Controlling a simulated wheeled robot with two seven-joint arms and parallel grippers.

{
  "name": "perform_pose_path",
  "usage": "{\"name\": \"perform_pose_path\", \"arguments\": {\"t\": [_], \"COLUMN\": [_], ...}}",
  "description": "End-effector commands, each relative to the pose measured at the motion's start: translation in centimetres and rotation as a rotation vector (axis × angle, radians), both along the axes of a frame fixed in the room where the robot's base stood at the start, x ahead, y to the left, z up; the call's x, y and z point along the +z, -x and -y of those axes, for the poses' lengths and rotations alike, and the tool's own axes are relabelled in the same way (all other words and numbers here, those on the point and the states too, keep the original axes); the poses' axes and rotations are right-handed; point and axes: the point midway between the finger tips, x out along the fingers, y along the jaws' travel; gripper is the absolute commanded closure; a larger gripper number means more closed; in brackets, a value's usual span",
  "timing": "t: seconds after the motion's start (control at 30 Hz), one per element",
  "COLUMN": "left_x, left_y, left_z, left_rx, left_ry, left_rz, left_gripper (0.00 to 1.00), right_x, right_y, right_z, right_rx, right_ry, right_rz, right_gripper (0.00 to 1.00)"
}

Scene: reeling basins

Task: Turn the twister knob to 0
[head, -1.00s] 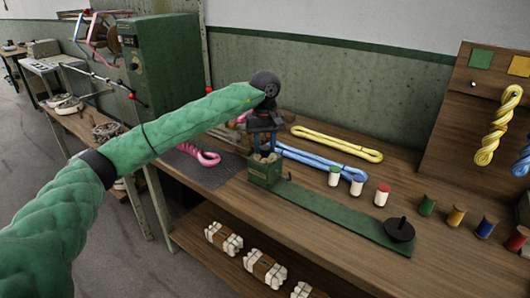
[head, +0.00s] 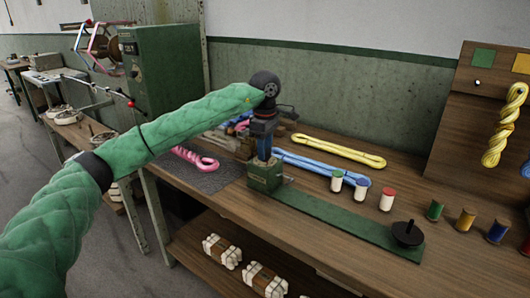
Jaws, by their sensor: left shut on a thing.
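The twister is a long green plate (head: 345,222) on the wooden bench, with a small green box (head: 265,180) at its left end and a black disc with a peg (head: 407,235) at its right end. My left gripper (head: 264,153) reaches in from the left and points down onto the top of the box. It is shut on the twister knob there. The fingers mostly hide the knob, and I cannot read its setting. My right gripper is not in view.
A yellow skein (head: 338,150) and blue skeins (head: 320,166) lie behind the plate. Capped white spools (head: 361,189) stand just behind it, and coloured spools (head: 466,221) stand to the right. A pink skein (head: 195,158) lies on a dark mat at left.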

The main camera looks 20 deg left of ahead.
Motion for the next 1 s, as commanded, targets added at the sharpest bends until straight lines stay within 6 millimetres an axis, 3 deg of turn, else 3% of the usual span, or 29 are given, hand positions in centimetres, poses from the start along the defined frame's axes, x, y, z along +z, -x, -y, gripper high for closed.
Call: {"name": "perform_pose_path", "arguments": {"t": [0.27, 1.0], "left_x": [0.0, 0.1], "left_y": [-0.1, -0.1], "left_z": [-0.1, 0.0], "left_rx": [0.264, 0.966], "left_ry": [0.000, 0.002], "left_rz": [0.003, 0.003], "left_gripper": [0.89, 0.89], "right_x": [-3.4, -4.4], "right_y": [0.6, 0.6], "right_z": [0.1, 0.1], "right_rx": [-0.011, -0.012], "right_ry": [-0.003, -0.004], "right_rz": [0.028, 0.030], "right_gripper": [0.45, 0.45]}}
